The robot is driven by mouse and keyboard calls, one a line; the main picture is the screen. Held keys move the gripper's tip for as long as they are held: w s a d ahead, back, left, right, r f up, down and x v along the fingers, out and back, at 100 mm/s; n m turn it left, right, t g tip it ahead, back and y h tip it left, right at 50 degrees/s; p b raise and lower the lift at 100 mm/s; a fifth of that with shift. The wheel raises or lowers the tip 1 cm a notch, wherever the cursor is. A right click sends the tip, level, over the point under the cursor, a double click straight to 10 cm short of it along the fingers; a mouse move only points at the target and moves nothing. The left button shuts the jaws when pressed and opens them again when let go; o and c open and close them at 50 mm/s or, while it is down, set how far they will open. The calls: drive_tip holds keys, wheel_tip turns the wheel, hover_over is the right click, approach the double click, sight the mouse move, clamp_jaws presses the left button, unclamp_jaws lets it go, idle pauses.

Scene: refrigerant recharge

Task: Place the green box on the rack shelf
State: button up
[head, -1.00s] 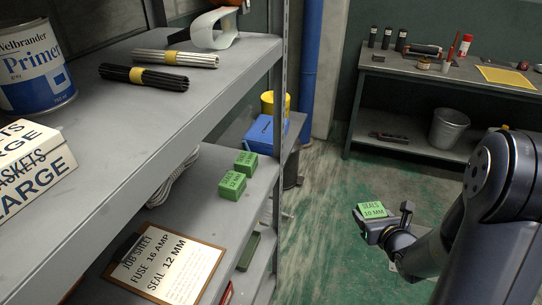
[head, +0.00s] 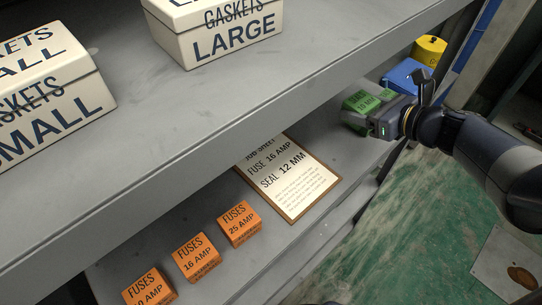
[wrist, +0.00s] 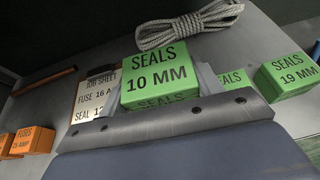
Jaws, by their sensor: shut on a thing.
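My gripper (head: 376,122) is shut on a green box (wrist: 160,77) labelled SEALS 10 MM, which sits upright between the jaws in the wrist view. The gripper is over the lower rack shelf (head: 225,166), near its right end. Green also shows beside the gripper in the head view (head: 362,101), where the boxes overlap. I cannot tell whether the held box touches the shelf. Two other green boxes stand to its right in the wrist view: a partly hidden SEALS box (wrist: 236,79) and a SEALS 19 MM box (wrist: 289,75).
A job sheet (head: 290,182) reading FUSE 16 AMP, SEAL 12 MM lies on the lower shelf. Several orange fuse boxes (head: 196,257) stand nearer the left. Coiled rope (wrist: 188,25) lies behind the held box. The upper shelf (head: 300,60) overhangs, bearing gasket boxes (head: 225,30).

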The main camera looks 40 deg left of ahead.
sight(345, 147)
drive_tip(key=shift+s+a+r, duration=0.25)
drive_tip(key=shift+s+a, duration=0.25)
drive_tip(key=shift+a, duration=0.05)
wheel_tip(345, 147, down, 10)
drive_tip(key=shift+b, duration=0.7)
drive_tip(key=shift+f, duration=0.2)
drive_tip(key=o, duration=1)
drive_tip(key=shift+c, duration=0.2)
drive_tip(key=shift+r, duration=0.15)
drive_tip(key=shift+d+r, duration=0.2)
drive_tip(key=v, duration=1.1)
drive_tip(key=shift+d, duration=0.3)
drive_tip(key=shift+w, duration=0.1)
